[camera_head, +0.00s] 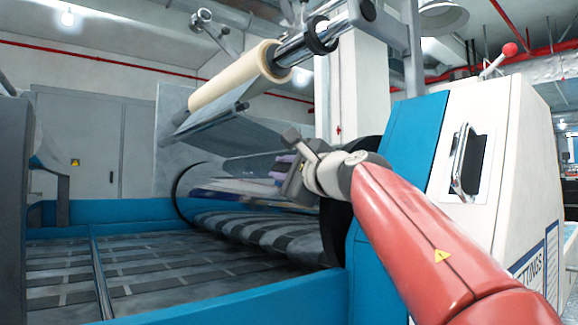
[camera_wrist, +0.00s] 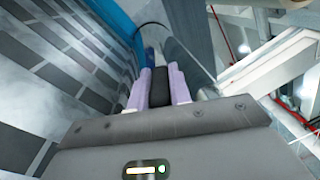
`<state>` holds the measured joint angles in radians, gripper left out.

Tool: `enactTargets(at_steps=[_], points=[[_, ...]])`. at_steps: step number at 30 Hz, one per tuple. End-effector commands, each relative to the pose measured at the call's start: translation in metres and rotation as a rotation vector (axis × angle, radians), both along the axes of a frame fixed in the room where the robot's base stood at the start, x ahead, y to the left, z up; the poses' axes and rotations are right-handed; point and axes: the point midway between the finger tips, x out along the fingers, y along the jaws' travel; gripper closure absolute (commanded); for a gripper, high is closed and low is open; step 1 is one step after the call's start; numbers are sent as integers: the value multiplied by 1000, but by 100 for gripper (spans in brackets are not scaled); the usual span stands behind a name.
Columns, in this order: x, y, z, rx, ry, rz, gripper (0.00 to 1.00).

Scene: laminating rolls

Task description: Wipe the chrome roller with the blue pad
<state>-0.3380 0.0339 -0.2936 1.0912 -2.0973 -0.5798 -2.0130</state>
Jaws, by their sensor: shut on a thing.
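The chrome roller (camera_head: 235,188) is a wide, mirror-like cylinder lying across the machine above the dark striped belt. It also shows in the wrist view (camera_wrist: 180,52), just beyond my fingers. My gripper (camera_head: 279,168) is in front of the roller's right part in the head view. In the wrist view its lavender fingers (camera_wrist: 158,76) are shut on a dark block, seemingly the blue pad's handle (camera_wrist: 158,88). A small blue patch (camera_wrist: 148,58) shows past the tips, seemingly the pad's face. I cannot tell whether it touches the roller.
A cream film roll (camera_head: 235,78) hangs on a shaft above, with film sloping down from it. The blue machine frame (camera_head: 240,302) runs along the front of the striped belt (camera_head: 150,265). A white and blue cabinet (camera_head: 478,170) with a chrome handle stands right, close to my arm.

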Motion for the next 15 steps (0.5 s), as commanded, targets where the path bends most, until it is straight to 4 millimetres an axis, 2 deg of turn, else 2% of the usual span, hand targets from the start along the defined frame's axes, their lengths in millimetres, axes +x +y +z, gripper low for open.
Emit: enactTargets(at_steps=[15], points=[[28,17,-1,-2,6,-4,100]])
